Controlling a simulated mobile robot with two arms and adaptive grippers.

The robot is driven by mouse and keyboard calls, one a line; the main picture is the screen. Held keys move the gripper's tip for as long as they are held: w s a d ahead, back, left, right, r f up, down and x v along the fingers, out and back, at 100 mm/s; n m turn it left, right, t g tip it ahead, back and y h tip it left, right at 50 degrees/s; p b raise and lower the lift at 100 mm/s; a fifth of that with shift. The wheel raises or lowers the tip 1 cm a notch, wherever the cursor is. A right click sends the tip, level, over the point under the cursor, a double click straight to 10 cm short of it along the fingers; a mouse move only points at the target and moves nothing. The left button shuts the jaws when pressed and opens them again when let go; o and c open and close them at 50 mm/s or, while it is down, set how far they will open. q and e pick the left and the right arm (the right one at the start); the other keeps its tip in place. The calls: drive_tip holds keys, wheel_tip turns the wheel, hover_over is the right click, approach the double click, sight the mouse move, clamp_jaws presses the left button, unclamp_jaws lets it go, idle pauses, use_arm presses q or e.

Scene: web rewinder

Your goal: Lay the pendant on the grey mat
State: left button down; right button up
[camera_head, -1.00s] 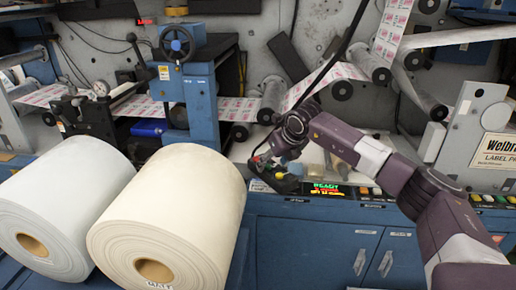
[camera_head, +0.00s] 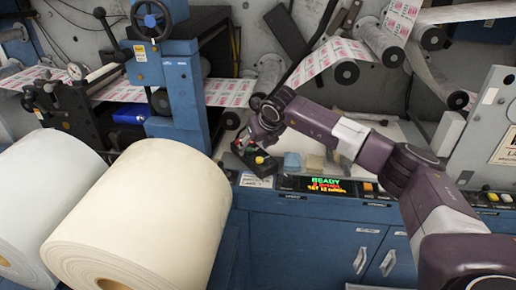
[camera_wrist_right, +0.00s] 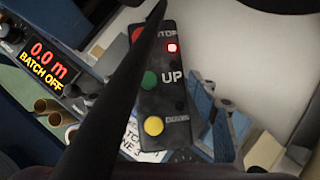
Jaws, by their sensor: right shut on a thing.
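The pendant is a dark control box with a red STOP button, a green UP button and a yellow DOWN button. In the right wrist view the pendant (camera_wrist_right: 165,95) lies lengthwise in front of the camera, its face toward me and a red lamp lit. In the head view the pendant (camera_head: 259,162) is small and partly covered by my right gripper (camera_head: 256,140), which is shut on it. It is over the console's left part; whether it touches the surface I cannot tell. I cannot pick out the grey mat with certainty. My left gripper is out of view.
A lit display (camera_head: 325,185) and a row of buttons line the console front. Pale console surface shows right of the gripper.

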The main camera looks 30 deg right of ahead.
drive_tip(key=o, duration=1.4)
drive_tip(key=shift+s+a+f, duration=0.1)
drive_tip(key=shift+s+f, duration=0.05)
drive_tip(key=shift+f, duration=0.1)
drive_tip(key=shift+o, duration=1.1)
drive_tip(key=shift+a, duration=0.2)
drive_tip(key=shift+o, duration=0.9)
drive_tip(key=shift+a+r, duration=0.15)
drive_tip(key=shift+d, duration=0.2)
drive_tip(key=shift+r, duration=0.25)
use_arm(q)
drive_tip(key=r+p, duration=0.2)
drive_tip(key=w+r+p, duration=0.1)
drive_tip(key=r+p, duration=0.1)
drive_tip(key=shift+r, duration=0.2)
use_arm(e)
drive_tip(key=v, duration=1.1)
drive_tip(key=shift+s+r, duration=0.2)
drive_tip(key=shift+a, duration=0.1)
